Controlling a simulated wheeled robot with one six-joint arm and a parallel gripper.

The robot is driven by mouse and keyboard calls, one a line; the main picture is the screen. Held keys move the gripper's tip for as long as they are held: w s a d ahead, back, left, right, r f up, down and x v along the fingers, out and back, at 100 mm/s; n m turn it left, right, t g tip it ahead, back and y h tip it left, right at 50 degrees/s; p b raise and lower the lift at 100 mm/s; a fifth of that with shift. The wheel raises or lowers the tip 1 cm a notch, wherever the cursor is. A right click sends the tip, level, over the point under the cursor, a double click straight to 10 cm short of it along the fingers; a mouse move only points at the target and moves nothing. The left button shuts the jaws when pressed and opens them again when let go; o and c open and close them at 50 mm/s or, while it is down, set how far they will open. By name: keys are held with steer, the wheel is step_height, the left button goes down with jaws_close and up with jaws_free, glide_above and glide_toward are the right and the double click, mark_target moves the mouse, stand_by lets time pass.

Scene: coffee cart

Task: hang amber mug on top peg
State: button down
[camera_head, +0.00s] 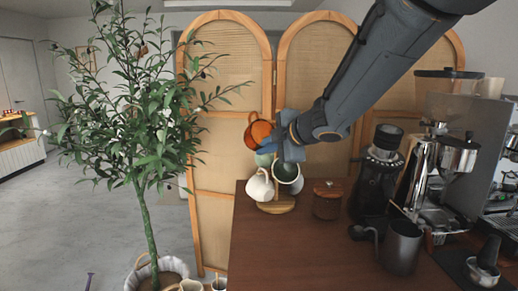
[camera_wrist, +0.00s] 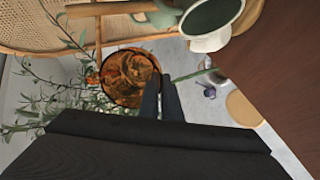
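The amber mug (camera_head: 260,134) is at the upper part of the mug tree in the head view. My gripper (camera_head: 279,141) is at its right side. In the wrist view the amber mug (camera_wrist: 128,77) shows its open mouth, and my two dark fingers (camera_wrist: 161,98) are close together at its right edge. A wooden peg (camera_wrist: 98,38) reaches towards the mug's handle side; I cannot tell whether it passes through the handle. The wooden mug tree base (camera_head: 276,205) stands on the counter. My gripper hides part of the upper post in the head view.
A wooden canister (camera_head: 327,203) and a grinder (camera_head: 376,175) stand to the right. A plant (camera_head: 140,130) is left.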

steer(key=shift+w+d+f+b, duration=0.2)
steer(key=shift+w+d, duration=0.2)
steer(key=shift+d, duration=0.15)
steer(key=shift+w+d+f+b, duration=0.1)
steer(key=shift+w+d+f, duration=0.1)
steer(key=shift+w+d, duration=0.3)
steer(key=shift+d+f+p, duration=0.2)
steer(key=shift+d+p, duration=0.1)
steer(key=shift+d, duration=0.4)
steer(key=c, duration=1.9)
jaws_free()
